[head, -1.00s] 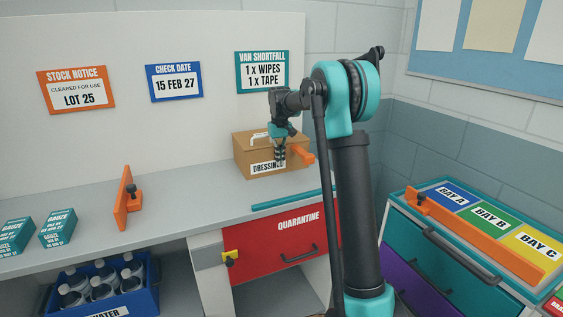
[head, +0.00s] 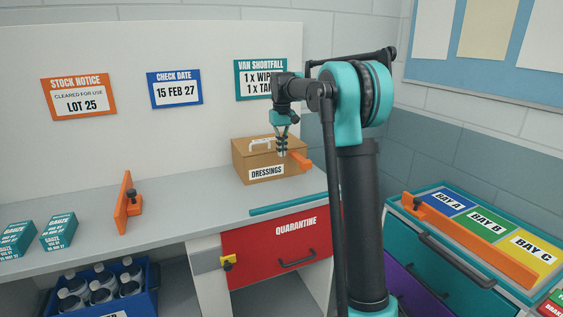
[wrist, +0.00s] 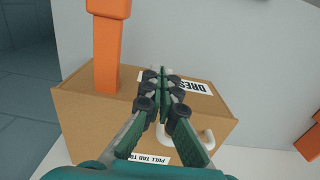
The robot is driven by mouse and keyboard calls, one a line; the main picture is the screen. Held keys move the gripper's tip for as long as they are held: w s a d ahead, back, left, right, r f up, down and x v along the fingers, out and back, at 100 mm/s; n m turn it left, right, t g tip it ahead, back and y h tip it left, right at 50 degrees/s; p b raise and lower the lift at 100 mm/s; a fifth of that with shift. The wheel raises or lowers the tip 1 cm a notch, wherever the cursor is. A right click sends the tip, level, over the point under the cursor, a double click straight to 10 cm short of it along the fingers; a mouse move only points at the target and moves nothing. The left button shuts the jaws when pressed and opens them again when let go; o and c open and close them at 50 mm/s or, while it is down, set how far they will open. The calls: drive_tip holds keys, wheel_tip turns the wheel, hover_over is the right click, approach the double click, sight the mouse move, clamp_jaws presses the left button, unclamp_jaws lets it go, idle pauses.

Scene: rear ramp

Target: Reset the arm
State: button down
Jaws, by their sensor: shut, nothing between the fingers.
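My gripper (head: 282,150) points down in front of the cardboard dressings box (head: 242,160) in the head view. I cannot tell the exact gap between fingertips and box.
An orange bar (head: 299,160) stands by the box's right front. A teal strip (head: 288,204) lies along the counter edge above the red quarantine drawer (head: 250,245). An orange stop (head: 123,205) and gauze boxes (head: 58,232) are left. Bay cabinet (head: 455,262) is right.

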drive_tip(key=s+d+f+m+t, duration=0.1)
drive_tip(key=s+d+f, duration=0.2)
drive_tip(key=s+f, duration=0.4)
drive_tip(key=s+d+f+m+t, duration=0.1)
drive_tip(key=s+d+f, duration=0.2)
drive_tip(key=s+f, duration=0.5)
drive_tip(key=s+d+f+m+t, duration=0.1)
drive_tip(key=s+f, duration=0.6)
drive_tip(key=s, duration=1.6)
drive_tip(key=shift+s+d+f+m+t, duration=0.35)
drive_tip(key=shift+d+t, duration=0.25)
drive_tip(key=shift+d, duration=0.65)
drive_tip(key=shift+w, duration=0.1)
